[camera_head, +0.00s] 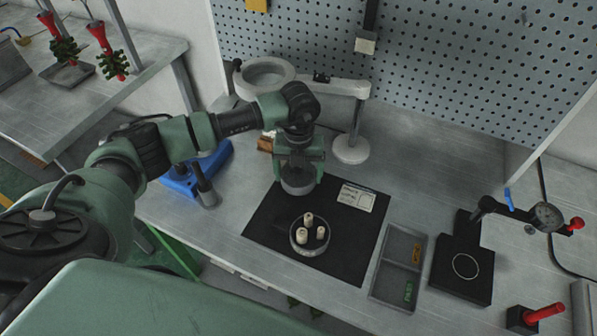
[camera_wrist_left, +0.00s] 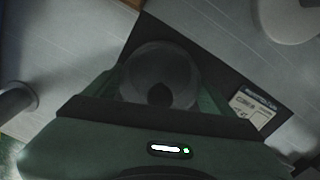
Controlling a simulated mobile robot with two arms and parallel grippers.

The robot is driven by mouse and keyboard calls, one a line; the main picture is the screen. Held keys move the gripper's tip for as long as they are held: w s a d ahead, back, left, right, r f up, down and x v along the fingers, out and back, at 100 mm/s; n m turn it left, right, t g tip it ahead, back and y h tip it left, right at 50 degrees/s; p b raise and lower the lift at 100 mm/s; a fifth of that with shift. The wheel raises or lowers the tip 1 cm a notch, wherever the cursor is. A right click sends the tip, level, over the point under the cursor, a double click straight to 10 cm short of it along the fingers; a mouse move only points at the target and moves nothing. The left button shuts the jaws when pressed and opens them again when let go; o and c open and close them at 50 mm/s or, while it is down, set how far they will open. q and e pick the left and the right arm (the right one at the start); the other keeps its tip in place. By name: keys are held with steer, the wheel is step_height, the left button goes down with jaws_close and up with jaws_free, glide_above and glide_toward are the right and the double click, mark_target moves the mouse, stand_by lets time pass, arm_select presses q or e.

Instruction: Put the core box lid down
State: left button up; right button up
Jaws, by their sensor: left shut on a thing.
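My left gripper (camera_head: 299,168) points down over the far part of the black mat (camera_head: 270,235). It is shut on the round grey core box lid (camera_head: 298,186), which hangs just below the fingers. The lid also shows in the left wrist view (camera_wrist_left: 160,75), between the fingers, with a dark knob in its middle. The round core box base (camera_head: 309,246) stands open on the mat, nearer than the lid, with several pale cores (camera_head: 308,219) standing in it. My right gripper does not show.
A printed card (camera_head: 356,197) lies on the mat. A grey divided tray (camera_head: 377,290) and a dial gauge stand (camera_head: 462,270) are to the right. A magnifier lamp (camera_head: 351,150) stands behind, and a blue fixture (camera_head: 190,180) is to the left. The mat's left part is bare.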

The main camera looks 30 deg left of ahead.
arm_select(q)
steer(key=o, duration=1.2)
steer(key=shift+f, duration=0.1)
steer(key=shift+o, duration=0.2)
step_height(320, 180, up, 12)
steer(key=shift+r+b, duration=0.2)
steer(key=shift+b, duration=0.6)
steer(key=shift+s+f, duration=0.1)
